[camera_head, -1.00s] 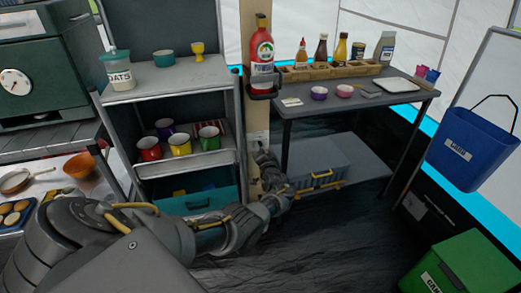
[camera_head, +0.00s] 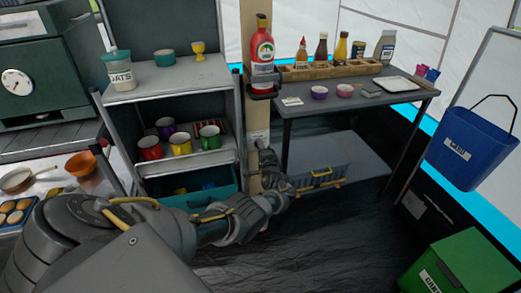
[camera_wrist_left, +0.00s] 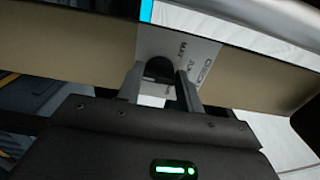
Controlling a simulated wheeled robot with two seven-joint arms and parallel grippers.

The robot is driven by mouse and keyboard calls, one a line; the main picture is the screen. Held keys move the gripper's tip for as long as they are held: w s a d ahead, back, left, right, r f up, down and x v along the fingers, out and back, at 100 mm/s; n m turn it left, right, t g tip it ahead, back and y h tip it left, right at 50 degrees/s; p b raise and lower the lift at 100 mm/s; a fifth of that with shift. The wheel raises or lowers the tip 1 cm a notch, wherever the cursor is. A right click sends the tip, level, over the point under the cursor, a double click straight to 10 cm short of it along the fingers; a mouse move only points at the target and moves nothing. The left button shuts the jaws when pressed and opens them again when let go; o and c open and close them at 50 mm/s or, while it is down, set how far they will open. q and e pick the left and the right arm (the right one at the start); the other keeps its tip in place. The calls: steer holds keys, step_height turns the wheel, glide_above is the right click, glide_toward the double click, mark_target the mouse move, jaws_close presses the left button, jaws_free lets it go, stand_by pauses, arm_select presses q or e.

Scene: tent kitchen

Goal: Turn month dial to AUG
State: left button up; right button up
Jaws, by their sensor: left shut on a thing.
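The month dial is a dark round knob (camera_wrist_left: 159,69) on a white label plate (camera_wrist_left: 178,46) fixed to a tan post (camera_wrist_left: 90,40), in the left wrist view. Small month lettering shows on the plate, tilted and only partly legible. The knob sits between the two fingers of my left gripper (camera_wrist_left: 159,88), which is shut on it. Which month the dial points to cannot be told. In the head view, my left gripper (camera_head: 262,156) is at the post (camera_head: 254,184), below the red extinguisher, and covers the dial. My right gripper is not in view.
A red extinguisher (camera_head: 262,53) hangs on the post above my gripper. A metal shelf with mugs (camera_head: 180,143) stands left of it. Dark floor is clear in front.

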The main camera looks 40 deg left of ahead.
arm_select(q)
steer(key=shift+s+a+f, duration=0.15)
steer(key=shift+s+a, duration=0.05)
steer(key=o, duration=1)
steer(key=shift+w+d, duration=0.1)
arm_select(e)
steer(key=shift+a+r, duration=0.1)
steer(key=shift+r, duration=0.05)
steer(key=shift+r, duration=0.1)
arm_select(q)
steer(key=p+v, duration=0.5)
steer(key=v, duration=0.6)
steer(key=shift+w, duration=0.1)
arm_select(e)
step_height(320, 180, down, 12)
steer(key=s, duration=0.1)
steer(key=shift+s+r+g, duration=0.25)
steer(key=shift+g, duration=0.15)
